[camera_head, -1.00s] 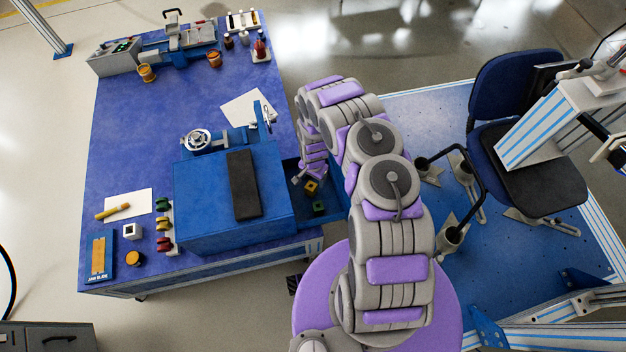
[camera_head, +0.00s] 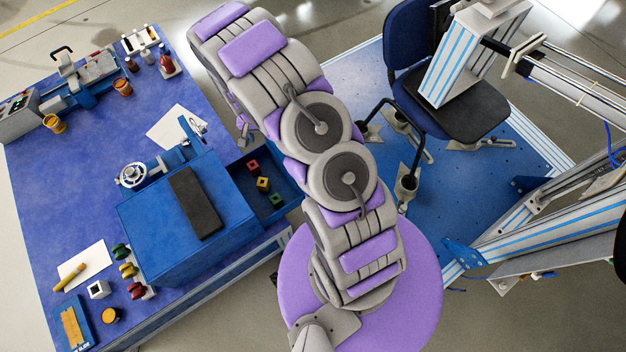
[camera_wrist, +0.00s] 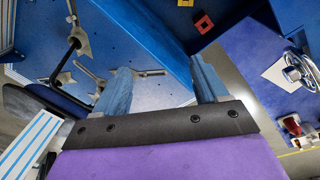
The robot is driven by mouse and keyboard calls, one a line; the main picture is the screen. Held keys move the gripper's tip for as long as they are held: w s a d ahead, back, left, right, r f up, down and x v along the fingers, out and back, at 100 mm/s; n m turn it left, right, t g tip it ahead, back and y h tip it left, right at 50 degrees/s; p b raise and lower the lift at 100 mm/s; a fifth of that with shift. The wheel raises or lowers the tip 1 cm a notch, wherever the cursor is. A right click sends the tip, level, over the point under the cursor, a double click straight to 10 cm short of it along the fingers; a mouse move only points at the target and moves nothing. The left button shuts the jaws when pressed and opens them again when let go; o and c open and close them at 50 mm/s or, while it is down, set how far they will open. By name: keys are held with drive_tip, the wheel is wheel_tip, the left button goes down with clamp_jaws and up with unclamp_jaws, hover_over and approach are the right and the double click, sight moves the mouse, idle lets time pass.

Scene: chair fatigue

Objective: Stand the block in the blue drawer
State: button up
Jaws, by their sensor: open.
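The blue drawer (camera_head: 281,178) stands open at the right side of the blue cabinet on the workbench. Inside it, a red block (camera_head: 253,165), a yellow block (camera_head: 263,183) and a green block (camera_head: 277,199) lie in a row. In the wrist view the red block (camera_wrist: 203,23) shows a dark square opening, and the yellow block (camera_wrist: 185,2) is cut by the top edge. My gripper (camera_wrist: 160,63) is open, with nothing between its fingers, and apart from the blocks. My arm hides most of the gripper in the head view.
The blue cabinet (camera_head: 140,220) carries a black pad (camera_head: 194,202). A white block (camera_head: 98,289) and several coloured knobs are at the bench's near left. A chair (camera_head: 445,95) and metal frame (camera_head: 470,250) stand on the right.

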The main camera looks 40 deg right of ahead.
drive_tip(key=s+r+n, duration=0.1)
drive_tip(key=s+r, duration=0.4)
drive_tip(key=r, duration=0.6)
drive_tip(key=s+r+n, duration=0.1)
drive_tip(key=s+r, duration=0.5)
drive_tip(key=r, duration=0.5)
drive_tip(key=s+a+r+n, duration=0.1)
drive_tip(key=s+r, duration=0.3)
drive_tip(key=s, duration=0.4)
drive_tip(key=s+a+r+n, duration=0.2)
drive_tip(key=s+r, duration=0.2)
drive_tip(key=s, duration=0.4)
drive_tip(key=s+a+r+n+g+y, duration=0.1)
drive_tip(key=s+r, duration=0.3)
drive_tip(key=s, duration=0.4)
drive_tip(key=shift+a+n, duration=0.5)
drive_tip(key=shift+w, duration=0.1)
